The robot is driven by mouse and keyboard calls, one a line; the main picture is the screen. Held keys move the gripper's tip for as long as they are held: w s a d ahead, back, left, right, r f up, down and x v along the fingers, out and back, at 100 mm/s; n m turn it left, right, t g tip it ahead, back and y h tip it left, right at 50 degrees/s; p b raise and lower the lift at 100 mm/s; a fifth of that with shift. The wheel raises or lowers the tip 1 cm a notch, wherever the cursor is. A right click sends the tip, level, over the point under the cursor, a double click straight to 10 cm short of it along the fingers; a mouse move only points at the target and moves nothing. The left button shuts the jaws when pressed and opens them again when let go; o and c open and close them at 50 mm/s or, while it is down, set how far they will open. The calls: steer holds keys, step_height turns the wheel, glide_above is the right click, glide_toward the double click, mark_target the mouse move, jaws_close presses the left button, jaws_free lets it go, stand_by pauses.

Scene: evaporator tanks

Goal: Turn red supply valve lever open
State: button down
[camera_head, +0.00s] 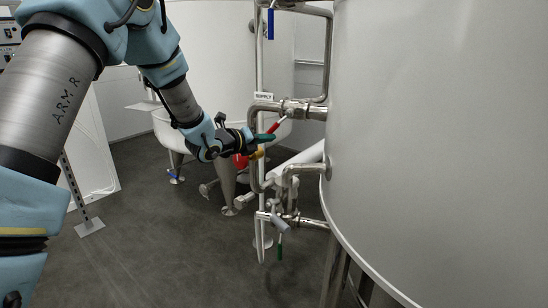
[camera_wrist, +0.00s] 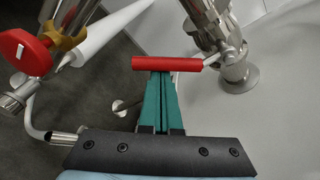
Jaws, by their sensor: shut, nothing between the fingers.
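The red supply valve lever (camera_head: 274,127) is a red-sleeved handle on the steel pipe beside the big tank, just below a "SUPPLY" label (camera_head: 264,96). In the head view it slants down and left from its valve. In the wrist view the red lever (camera_wrist: 166,64) lies crosswise at the tips of my gripper (camera_wrist: 163,76), with its metal stem running right to the valve body (camera_wrist: 235,65). My gripper (camera_head: 265,137) has green fingers, shut together, with nothing between them. The fingertips are at or very close to the lever's side; I cannot tell whether they touch.
A round red handle (camera_wrist: 25,52) with a yellow collar is at the left of the wrist view. The large tank (camera_head: 440,130) fills the right. Lower pipes with another valve (camera_head: 280,220) stand below. A blue lever (camera_head: 270,24) hangs above. Open floor (camera_head: 150,240) lies left.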

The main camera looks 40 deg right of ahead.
steer(key=w+a+r+m+t+y+b, duration=0.1)
steer(key=r+m+b, duration=0.5)
steer(key=b, duration=0.6)
steer(key=shift+w+a+m+t+y+b, duration=0.25)
steer(key=shift+w+m+t+y+b, duration=0.2)
steer(key=shift+w+t, duration=0.6)
steer(key=shift+w+r, duration=0.1)
